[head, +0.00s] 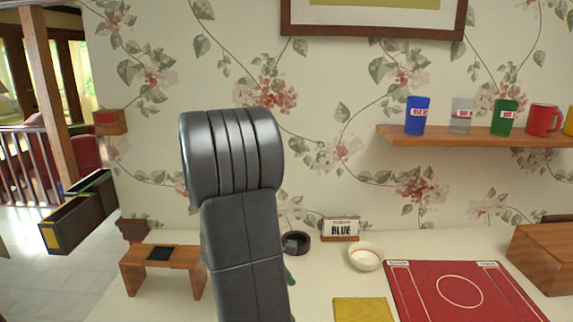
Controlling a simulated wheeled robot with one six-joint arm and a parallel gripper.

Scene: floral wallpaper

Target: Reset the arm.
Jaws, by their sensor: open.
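My grey arm (238,200) rises upright through the middle-left of the head view, with a thick ribbed joint at its top. My gripper does not show; no fingers can be made out. The arm hides part of the counter and wallpaper behind it.
A small wooden stand (183,265) with a black pad is left of my arm. A shelf (480,138) holds several cups.

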